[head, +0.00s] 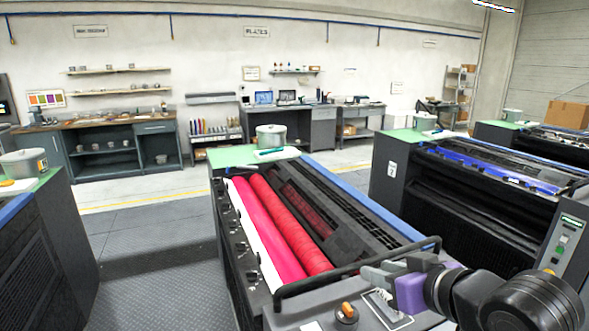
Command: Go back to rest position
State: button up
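My gripper (371,275) is at the lower right of the head view, over the near end of the middle ink unit (235,265). My dark arm with a purple band reaches in from the bottom right corner. The gripper's grey fingers point left, close to the unit's black handrail (345,263). I cannot tell whether they touch the rail or how far apart they are. No separate object shows clearly in the gripper. The unit's red and pink rollers (287,224) lie open to view beyond the rail.
An orange-topped knob (347,311) sits below the gripper. A grey bucket (271,135) stands on the unit's far green top. Another unit with a blue roller (485,168) stands right, and one more (45,245) left. Floor between the left and middle units is clear.

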jog(key=s+d+f+m+t+h+b, duration=0.1)
jog(key=s+f, duration=0.6)
jog(key=s, duration=0.7)
jog(key=s+d+f+m+t+h+b, duration=0.1)
jog(key=s+f+h+b, duration=0.1)
jog(key=s+f, duration=0.6)
jog(key=s+d+f+m+t+h+b, duration=0.1)
jog(key=s+f, duration=0.7)
jog(key=s, duration=1.2)
jog(key=d+b, duration=0.1)
jog(key=b, duration=0.1)
jog(key=shift+s+m+h+b, duration=0.3)
jog(key=shift+s+m+b, duration=0.05)
jog(key=shift+m+b, duration=0.05)
